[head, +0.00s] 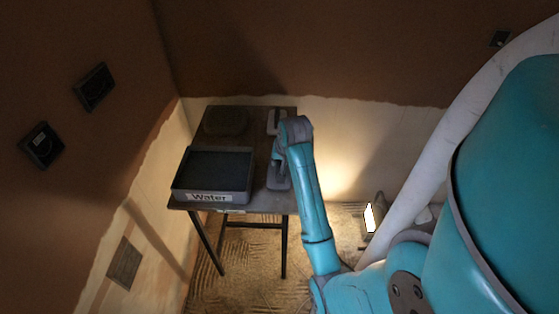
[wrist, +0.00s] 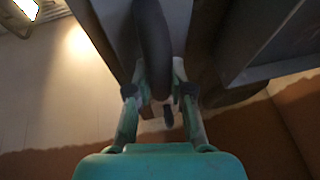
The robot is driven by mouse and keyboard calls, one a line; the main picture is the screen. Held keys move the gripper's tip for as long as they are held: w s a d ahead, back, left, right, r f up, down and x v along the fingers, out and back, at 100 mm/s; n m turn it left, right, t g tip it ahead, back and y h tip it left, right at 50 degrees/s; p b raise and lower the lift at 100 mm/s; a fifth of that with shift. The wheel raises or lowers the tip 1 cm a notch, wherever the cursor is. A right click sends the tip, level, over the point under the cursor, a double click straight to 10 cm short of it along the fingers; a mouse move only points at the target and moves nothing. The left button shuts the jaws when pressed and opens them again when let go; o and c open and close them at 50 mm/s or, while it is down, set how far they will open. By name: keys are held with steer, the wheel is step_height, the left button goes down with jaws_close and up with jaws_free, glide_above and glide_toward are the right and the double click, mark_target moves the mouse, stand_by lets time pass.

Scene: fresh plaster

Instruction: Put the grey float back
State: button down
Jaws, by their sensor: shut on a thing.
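My gripper (wrist: 160,98) is shut on a dark, rounded handle (wrist: 152,40), which runs between its teal fingers in the wrist view. The handle appears to belong to the grey float, whose flat grey part (head: 278,178) shows below my gripper at the right front of the table in the head view. My wrist hides much of it, so I cannot tell whether it touches the tabletop. Another light grey piece (head: 274,121) shows behind my wrist at the back right. I cannot tell whether it is part of the same float.
The dark table (head: 262,203) stands in the corner. A tray labelled Water (head: 209,198) fills its front left, close to my gripper. A dark, low object (head: 226,121) lies at the back left. A lit lamp (head: 370,218) stands on the floor to the right.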

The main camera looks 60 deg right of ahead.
steer(key=shift+f, duration=0.2)
steer(key=c, duration=1)
jaws_free()
steer(key=shift+o, duration=0.2)
steer(key=shift+r, duration=0.1)
steer(key=v, duration=0.7)
steer(key=shift+r, duration=0.35)
steer(key=shift+s+a, duration=0.1)
steer(key=shift+s, duration=0.05)
